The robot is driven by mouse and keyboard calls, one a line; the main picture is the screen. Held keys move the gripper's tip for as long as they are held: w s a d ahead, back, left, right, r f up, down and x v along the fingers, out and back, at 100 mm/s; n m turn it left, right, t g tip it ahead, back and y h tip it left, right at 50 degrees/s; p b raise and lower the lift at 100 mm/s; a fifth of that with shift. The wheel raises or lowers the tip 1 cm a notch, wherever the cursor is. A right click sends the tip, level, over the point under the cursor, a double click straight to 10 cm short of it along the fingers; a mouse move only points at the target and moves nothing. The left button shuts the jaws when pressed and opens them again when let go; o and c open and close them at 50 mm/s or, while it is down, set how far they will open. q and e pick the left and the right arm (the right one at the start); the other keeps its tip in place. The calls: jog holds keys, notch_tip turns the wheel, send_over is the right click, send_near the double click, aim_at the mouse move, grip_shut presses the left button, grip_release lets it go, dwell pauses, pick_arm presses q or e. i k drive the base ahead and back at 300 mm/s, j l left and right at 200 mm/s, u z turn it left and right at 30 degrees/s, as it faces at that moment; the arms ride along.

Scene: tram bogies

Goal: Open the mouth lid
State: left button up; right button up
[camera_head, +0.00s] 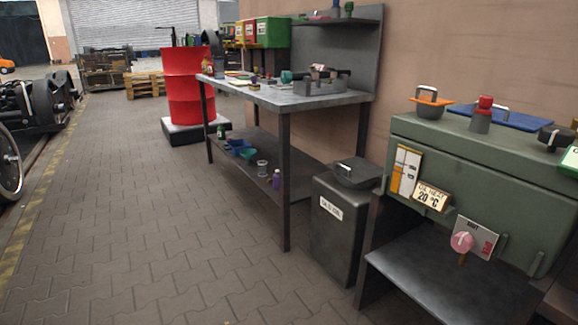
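A green tank (470,185) with a sign reading "20 °C" stands at the right. On its top, a dark round lid-like piece with a light handle (556,138) sits at the right edge. A grey bowl-shaped piece with a handle and an orange plate (430,108) is at the top left. I cannot tell which of these is the mouth lid. Neither of my grippers is in view.
A grey red-capped cylinder (481,116) and a blue tray (510,117) are on the tank. A workbench (262,95) with tools and a red barrel (188,85) stand farther back. The paved floor (140,220) at left is clear.

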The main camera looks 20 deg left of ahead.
aim_at(356, 170)
jog(key=u, duration=0.3)
jog(key=i+u, duration=0.35)
jog(key=i, duration=0.55)
